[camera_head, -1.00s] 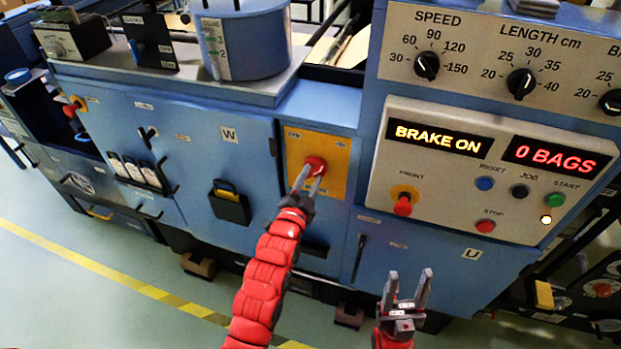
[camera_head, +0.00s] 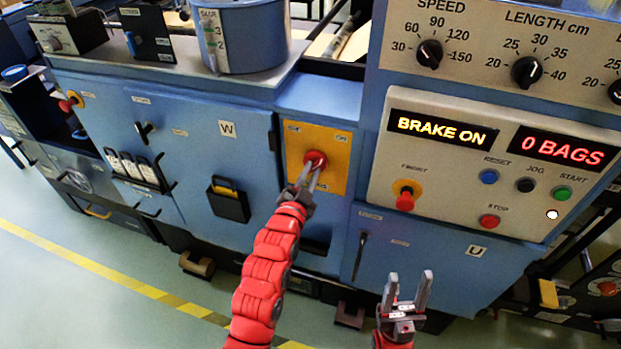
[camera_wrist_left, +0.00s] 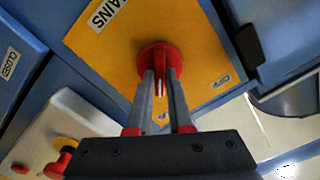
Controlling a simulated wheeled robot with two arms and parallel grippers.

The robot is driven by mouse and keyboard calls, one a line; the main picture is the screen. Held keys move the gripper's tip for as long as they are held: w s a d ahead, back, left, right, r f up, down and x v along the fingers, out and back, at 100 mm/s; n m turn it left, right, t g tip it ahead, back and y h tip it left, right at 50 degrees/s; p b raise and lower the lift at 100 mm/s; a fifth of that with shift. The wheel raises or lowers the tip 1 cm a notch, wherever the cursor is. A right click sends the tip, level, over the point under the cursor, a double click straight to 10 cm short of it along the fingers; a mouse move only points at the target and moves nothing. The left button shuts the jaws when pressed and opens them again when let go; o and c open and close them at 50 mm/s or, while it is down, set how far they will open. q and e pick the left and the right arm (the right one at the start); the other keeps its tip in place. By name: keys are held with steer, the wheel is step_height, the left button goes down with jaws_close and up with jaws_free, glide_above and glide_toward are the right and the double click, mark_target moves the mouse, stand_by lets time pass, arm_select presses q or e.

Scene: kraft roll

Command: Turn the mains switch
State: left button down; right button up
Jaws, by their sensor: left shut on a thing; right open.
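The mains switch is a red rotary knob (camera_head: 315,160) on a yellow plate (camera_head: 332,145) on the blue machine front. In the left wrist view the red knob (camera_wrist_left: 158,62) sits between the fingertips of my left gripper (camera_wrist_left: 160,80), and the plate (camera_wrist_left: 205,65) carries a MAINS label. In the head view my left gripper (camera_head: 309,176) reaches up to the knob and is shut on its grip bar. My right gripper (camera_head: 407,290) is open and empty, low in front of the machine.
A control panel (camera_head: 450,205) right of the switch shows BRAKE ON and 0 BAGS, with several buttons and a red knob on yellow (camera_head: 405,199). A small black lever (camera_head: 360,250) is below right of the switch. Free floor (camera_head: 100,270) lies at the left.

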arm_select(q)
steer(key=shift+a+n+b, duration=0.2)
steer(key=shift+n+b, duration=2.9)
steer(key=shift+n, duration=4.7)
steer(key=c, duration=0.9)
jaws_free()
steer(key=shift+w, duration=0.1)
steer(key=shift+o, duration=0.2)
